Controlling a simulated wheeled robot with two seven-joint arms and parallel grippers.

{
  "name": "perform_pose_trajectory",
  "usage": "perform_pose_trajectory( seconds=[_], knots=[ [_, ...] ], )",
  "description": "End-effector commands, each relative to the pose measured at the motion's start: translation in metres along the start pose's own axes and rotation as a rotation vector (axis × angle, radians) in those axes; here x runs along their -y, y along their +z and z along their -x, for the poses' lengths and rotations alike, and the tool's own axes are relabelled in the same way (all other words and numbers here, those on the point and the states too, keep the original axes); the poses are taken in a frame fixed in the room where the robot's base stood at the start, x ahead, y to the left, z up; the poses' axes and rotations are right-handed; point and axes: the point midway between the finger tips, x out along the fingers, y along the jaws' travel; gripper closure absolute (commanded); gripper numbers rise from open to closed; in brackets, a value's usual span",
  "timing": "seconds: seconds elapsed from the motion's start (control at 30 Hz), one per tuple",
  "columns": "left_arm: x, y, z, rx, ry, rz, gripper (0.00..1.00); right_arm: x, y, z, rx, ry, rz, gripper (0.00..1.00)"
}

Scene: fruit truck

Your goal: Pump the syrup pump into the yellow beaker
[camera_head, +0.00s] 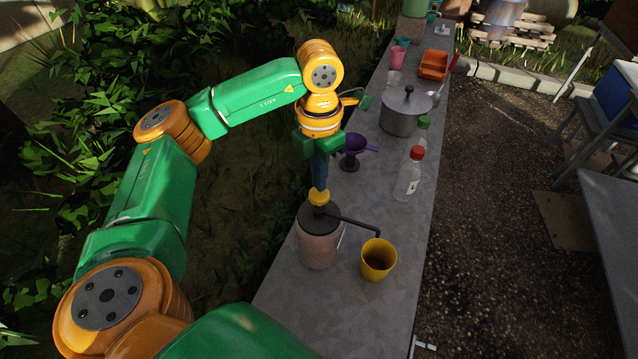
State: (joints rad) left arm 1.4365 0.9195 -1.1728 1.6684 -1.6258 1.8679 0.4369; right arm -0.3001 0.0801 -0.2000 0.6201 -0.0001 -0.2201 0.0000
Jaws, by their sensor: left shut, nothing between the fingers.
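The syrup pump (318,240) is a pinkish jar with a dark lid and a yellow pump head (319,197). It stands upright on the near part of the grey counter. Its dark spout reaches right and bends down over the yellow beaker (378,260), which stands upright beside the jar. My left gripper (319,186) is shut and empty, pointing down with its fingertips at the top of the yellow pump head. I cannot tell whether they touch it. The inside of the beaker is too dark to tell its contents. My right gripper is not in view.
Behind the pump on the counter (390,195) are a purple funnel (355,144), a clear bottle with a red cap (411,175) and a grey lidded pot (404,112). An orange tray (433,65) and cups stand farther back. The counter around the beaker is clear.

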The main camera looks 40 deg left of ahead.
Motion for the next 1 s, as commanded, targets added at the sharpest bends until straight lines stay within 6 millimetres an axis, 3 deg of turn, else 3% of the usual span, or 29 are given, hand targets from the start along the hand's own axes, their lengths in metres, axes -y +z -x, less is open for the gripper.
perform_pose_trajectory(
  seconds=[0.27, 1.0],
  knots=[
    [0.0, 0.0, -0.001, 0.0, 0.0, 0.0, 1.0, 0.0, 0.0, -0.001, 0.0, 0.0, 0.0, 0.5],
    [0.0, 0.0, -0.027, 0.0, 0.0, 0.0, 1.0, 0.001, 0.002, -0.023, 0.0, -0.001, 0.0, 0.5]
  ],
)
